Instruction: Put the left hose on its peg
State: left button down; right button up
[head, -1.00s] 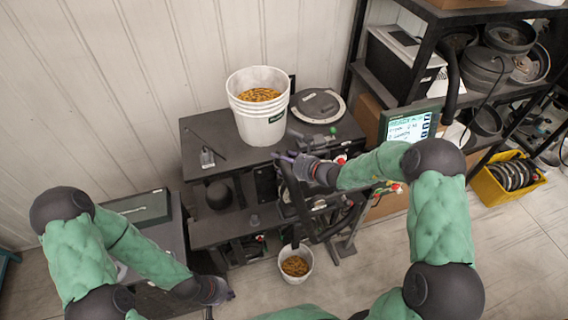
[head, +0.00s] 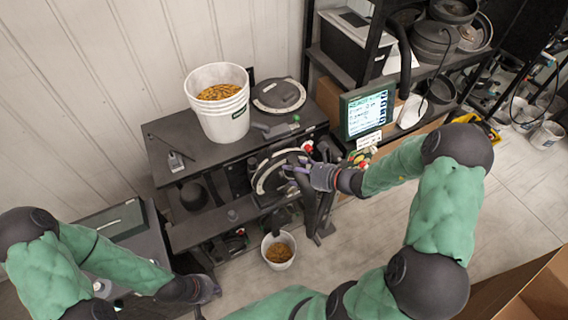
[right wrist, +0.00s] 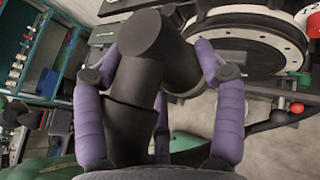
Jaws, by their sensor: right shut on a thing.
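My right gripper (head: 294,170) is at the front of the seed meter, just right of its round disc with a pale rim (head: 268,181). In the right wrist view, its purple fingers (right wrist: 160,85) are closed around a thick black hose (right wrist: 132,110), which bends near the top. In the head view the black hose (head: 309,205) seems to hang below the gripper, partly mixed with dark parts of the machine. I cannot make out the peg. My left gripper (head: 210,290) is low at the left, apart from the machine; its fingers are too dark to read.
A small cup of seed (head: 278,258) stands below. A display (head: 366,112) is right of the gripper. An open cardboard box (head: 545,295) is at lower right.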

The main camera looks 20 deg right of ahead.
aim_at(298, 164)
jog(key=shift+s+d+r, duration=0.1)
jog(key=shift+s+d, duration=0.1)
jog(key=shift+s, duration=0.05)
jog(key=shift+s+r, duration=0.1)
jog(key=shift+r, duration=2.2)
jog(key=shift+c, duration=0.2)
jog(key=shift+r, duration=0.35)
jog(key=c, duration=0.4)
jog(key=shift+r, duration=0.25)
